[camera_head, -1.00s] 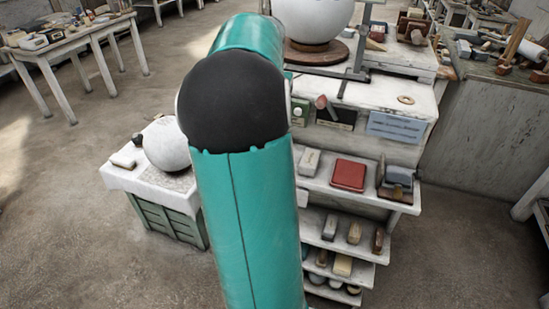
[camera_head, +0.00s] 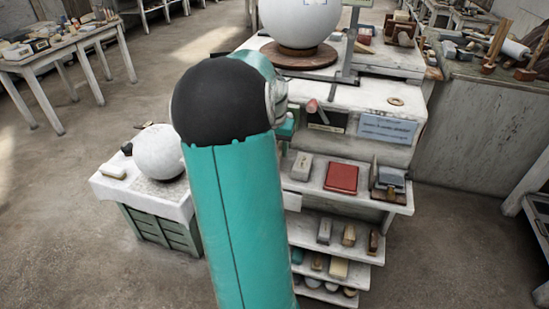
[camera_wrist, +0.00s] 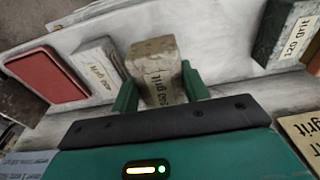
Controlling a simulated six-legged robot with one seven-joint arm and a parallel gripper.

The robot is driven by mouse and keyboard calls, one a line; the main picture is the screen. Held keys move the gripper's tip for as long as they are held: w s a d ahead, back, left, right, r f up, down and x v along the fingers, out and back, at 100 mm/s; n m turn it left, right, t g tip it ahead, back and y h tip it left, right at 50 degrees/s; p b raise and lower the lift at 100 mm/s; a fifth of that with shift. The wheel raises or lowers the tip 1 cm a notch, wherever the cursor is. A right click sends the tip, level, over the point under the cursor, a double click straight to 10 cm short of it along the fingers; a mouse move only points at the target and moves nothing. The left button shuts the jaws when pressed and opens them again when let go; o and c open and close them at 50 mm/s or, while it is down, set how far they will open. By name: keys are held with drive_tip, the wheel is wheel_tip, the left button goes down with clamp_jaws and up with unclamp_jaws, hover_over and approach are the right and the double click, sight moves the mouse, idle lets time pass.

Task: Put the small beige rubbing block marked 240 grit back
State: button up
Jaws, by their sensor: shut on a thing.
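The beige block (camera_wrist: 158,68) stands between the two green fingers of my gripper (camera_wrist: 160,88) in the wrist view. The fingers are shut on its sides. A dark printed label shows on its near face, partly legible. The block is over or on the pale shelf (camera_wrist: 215,50); I cannot tell whether its base touches. In the head view my own arm hides the gripper and the block, near the left end of the upper shelf (camera_head: 318,188).
A pale 400 grit block (camera_wrist: 98,62) and a red block (camera_wrist: 45,75) lie left of the fingers. A dark green 120 grit block (camera_wrist: 283,32) lies right, with bare shelf between. Lower shelves hold more blocks (camera_head: 324,230). A white sphere (camera_head: 160,152) rests on the side stand.

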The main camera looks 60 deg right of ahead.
drive_tip(key=shift+w+f, duration=0.1)
drive_tip(key=shift+f, duration=2)
drive_tip(key=shift+f, duration=0.15)
drive_tip(key=o, duration=1)
drive_tip(key=shift+o, duration=0.2)
drive_tip(key=r, duration=0.4)
drive_tip(key=a+r, duration=0.1)
drive_tip(key=r, duration=0.7)
drive_tip(key=shift+a+r, duration=0.15)
drive_tip(key=shift+a, duration=0.1)
drive_tip(key=shift+a, duration=0.1)
